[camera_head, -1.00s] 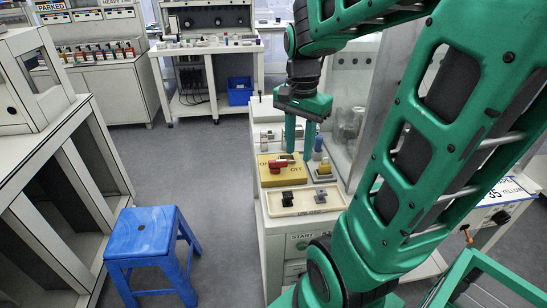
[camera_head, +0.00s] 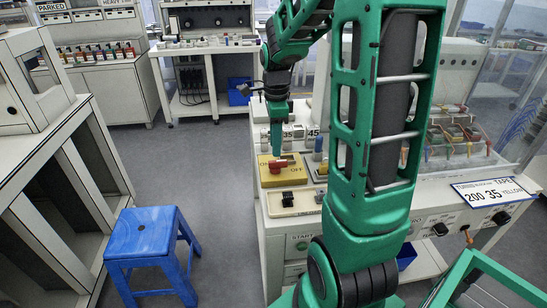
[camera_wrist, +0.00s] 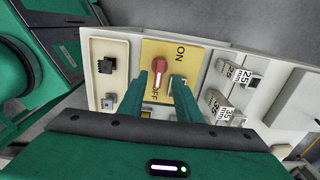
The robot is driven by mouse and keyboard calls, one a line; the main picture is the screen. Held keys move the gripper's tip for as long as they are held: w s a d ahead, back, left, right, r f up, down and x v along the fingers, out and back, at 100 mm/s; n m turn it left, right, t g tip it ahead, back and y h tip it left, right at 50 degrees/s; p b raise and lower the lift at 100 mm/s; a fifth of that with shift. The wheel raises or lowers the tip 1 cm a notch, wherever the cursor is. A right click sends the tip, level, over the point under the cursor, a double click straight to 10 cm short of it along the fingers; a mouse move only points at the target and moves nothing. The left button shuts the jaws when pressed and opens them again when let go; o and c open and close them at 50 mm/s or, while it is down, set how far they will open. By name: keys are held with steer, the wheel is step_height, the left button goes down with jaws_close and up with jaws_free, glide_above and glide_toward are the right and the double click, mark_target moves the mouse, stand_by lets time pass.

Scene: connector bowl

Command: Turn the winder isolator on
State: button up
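The winder isolator is a red rotary knob (camera_head: 279,167) on a yellow plate (camera_head: 265,179) marked ON and OFF. In the wrist view the knob (camera_wrist: 159,73) has its narrow end toward the OFF mark; ON is printed at the plate's upper right. My gripper (camera_head: 277,149) is above the knob, pointing down. In the wrist view my gripper's (camera_wrist: 160,77) two green fingers are apart, with the knob showing in the gap between their tips. I cannot tell whether either finger touches it. The lower part of the plate is partly hidden by the fingers.
A cream panel (camera_head: 309,205) with two small dark and grey switches lies beside the yellow plate. Grey number blocks (camera_wrist: 219,104) stand on its other side. A blue stool (camera_head: 143,238) is on the floor at left. Clear floor lies between stool and bench.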

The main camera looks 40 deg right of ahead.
mark_target(275, 161)
steer(key=shift+f, duration=2.8)
jaws_close()
